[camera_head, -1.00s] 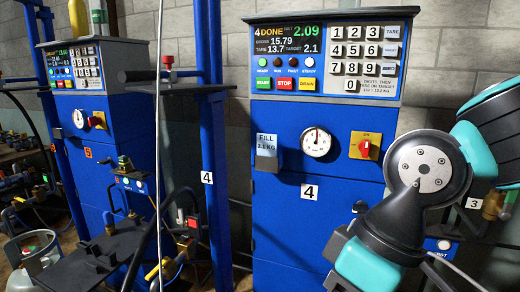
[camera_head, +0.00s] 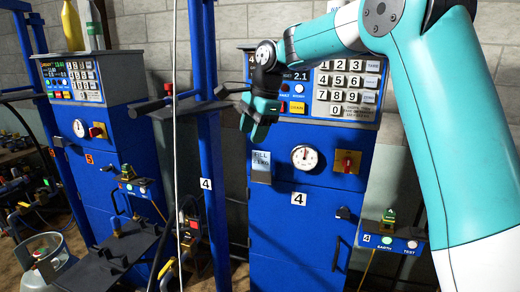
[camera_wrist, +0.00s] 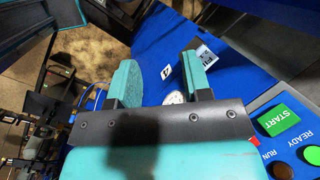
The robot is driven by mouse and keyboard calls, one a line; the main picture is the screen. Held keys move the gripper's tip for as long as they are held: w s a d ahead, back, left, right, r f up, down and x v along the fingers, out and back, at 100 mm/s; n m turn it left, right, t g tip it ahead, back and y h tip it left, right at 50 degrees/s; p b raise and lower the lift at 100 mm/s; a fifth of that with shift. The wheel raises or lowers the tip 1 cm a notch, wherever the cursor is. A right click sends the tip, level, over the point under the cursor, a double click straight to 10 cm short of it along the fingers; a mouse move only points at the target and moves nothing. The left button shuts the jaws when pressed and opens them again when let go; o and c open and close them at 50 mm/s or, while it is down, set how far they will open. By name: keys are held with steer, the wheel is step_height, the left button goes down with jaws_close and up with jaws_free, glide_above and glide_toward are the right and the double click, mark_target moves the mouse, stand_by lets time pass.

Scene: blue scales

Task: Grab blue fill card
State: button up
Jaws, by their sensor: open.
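The fill card (camera_head: 261,166) is a small light blue-grey card marked FILL, on the blue front of scale 4 (camera_head: 290,235), left of the round dial (camera_head: 304,157). In the wrist view, a small pale lettered card (camera_wrist: 206,54), apparently the same one, shows just beyond the right finger. My gripper (camera_head: 258,128) is in front of the scale's panel, above the card and apart from it. In the wrist view, my gripper (camera_wrist: 160,78) has its two teal fingers spread, with nothing between them. The arm hides part of the display and some buttons.
The keypad (camera_head: 348,82) and a yellow drain button (camera_head: 299,107) are close beside my gripper. A blue post (camera_head: 208,150) stands left of scale 4. A second blue scale (camera_head: 115,170) is farther left.

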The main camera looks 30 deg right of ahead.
steer(key=w+d+r+m+h+p, duration=0.1)
steer(key=w+d+r+m+p, duration=0.2)
steer(key=w+d+m, duration=0.6)
steer(key=p, duration=0.3)
glide_above(261, 167)
steer(key=s, duration=0.1)
steer(key=s+d+f+x, duration=0.1)
steer(key=s+x, duration=0.1)
steer(key=x, duration=0.9)
steer(key=shift+t, duration=0.3)
steer(key=shift+s+d+p+x, duration=0.15)
steer(key=shift+p+x, duration=0.35)
steer(key=shift+x, duration=0.3)
steer(key=shift+d+p+x, duration=0.2)
steer(key=shift+p+x, duration=0.35)
steer(key=shift+x, duration=0.25)
steer(key=shift+s+d+p+x, duration=0.15)
steer(key=shift+p+x, duration=0.35)
steer(key=shift+x, duration=0.3)
steer(key=shift+w, duration=0.1)
jaws_close()
